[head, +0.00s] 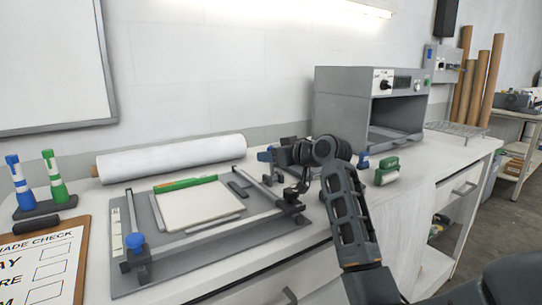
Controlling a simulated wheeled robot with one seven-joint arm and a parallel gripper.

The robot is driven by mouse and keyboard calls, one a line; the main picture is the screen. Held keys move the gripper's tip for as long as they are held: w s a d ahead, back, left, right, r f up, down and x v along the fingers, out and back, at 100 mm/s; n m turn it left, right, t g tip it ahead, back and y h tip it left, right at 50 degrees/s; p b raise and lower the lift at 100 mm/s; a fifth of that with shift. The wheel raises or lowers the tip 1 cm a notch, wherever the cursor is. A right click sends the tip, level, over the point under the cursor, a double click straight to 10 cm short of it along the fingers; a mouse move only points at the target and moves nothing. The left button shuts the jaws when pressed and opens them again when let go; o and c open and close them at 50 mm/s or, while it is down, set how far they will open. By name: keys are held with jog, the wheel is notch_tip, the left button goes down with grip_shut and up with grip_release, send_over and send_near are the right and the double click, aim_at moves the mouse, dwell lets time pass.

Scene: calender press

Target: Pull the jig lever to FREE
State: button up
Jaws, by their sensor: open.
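The jig (130,285) is a grey board with metal rails, lying flat on the white bench. A blue round knob (135,240) stands on a dark block at its near left corner and looks like the lever's handle. A white strip with small marks (116,235) lies beside it; its lettering is too small to read. A pale panel (190,206) lies inside the rails, with a green bar (185,184) along its far edge. My gripper (270,158) is open and empty beyond the jig's far right corner, well apart from the blue knob. My wrist partly hides it.
A white roll (170,158) lies behind the jig. A grey oven-like machine (340,100) stands back right, with a green-handled block (386,172) in front. My arm crosses the bench's right part.

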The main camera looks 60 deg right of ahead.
jog(key=v, duration=0.7)
jog(key=shift+s+r, duration=0.15)
jog(key=shift+s, duration=0.25)
jog(key=shift+a, duration=0.1)
